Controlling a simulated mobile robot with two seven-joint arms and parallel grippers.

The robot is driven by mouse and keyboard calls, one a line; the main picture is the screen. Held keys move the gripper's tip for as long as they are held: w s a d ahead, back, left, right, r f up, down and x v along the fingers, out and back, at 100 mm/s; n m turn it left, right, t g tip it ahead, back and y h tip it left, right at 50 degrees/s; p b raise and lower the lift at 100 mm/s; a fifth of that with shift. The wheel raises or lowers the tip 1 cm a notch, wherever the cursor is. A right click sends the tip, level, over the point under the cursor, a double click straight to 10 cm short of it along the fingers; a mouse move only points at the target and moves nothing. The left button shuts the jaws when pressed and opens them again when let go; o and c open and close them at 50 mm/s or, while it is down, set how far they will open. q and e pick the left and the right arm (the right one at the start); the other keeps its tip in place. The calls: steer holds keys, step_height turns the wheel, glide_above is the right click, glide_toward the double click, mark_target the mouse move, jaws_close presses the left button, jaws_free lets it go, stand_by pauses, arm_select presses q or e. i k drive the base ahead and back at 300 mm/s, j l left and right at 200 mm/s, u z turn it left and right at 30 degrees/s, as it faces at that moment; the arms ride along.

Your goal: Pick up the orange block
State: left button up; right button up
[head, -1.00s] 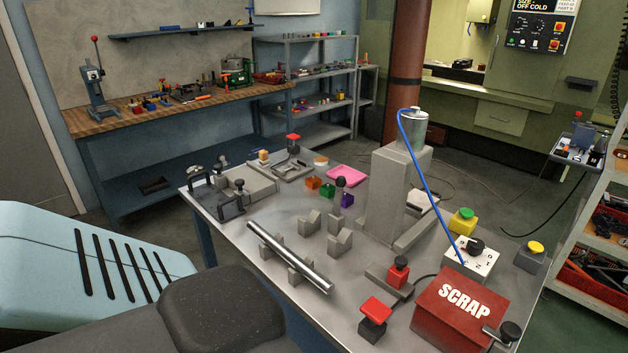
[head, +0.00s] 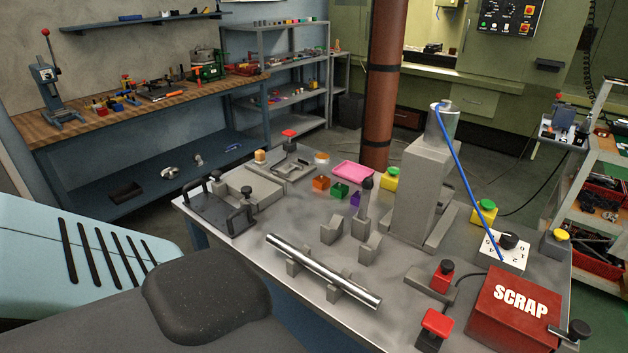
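The orange block (head: 321,183) is small and sits on the grey metal tabletop (head: 290,215) of the cart, toward its back. A green block (head: 340,191) is close to its right, and a purple block (head: 355,199) stands beyond that, partly hidden by a black-knobbed grey post (head: 364,205). Neither of my grippers shows in the head view. Nothing is touching the orange block from above.
A pink tray (head: 353,172) lies behind the blocks. A tall grey press (head: 416,190) with a blue cable stands to their right. A steel bar (head: 322,270) on V-blocks lies in front. A red SCRAP box (head: 514,310) is at the front right.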

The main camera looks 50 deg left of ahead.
mark_target(321, 184)
steer(key=k+j, duration=0.1)
steer(key=j, duration=0.3)
steer(key=k+j, duration=0.1)
steer(key=j, duration=0.25)
steer(key=k+j, duration=0.1)
steer(key=j, duration=0.3)
steer(key=k+j, duration=0.15)
steer(key=j, duration=0.2)
steer(key=k+j, duration=0.1)
steer(key=j, duration=0.3)
steer(key=k+j, duration=0.1)
steer(key=j, duration=0.25)
steer(key=k+j+z, duration=0.1)
steer(key=j, duration=0.3)
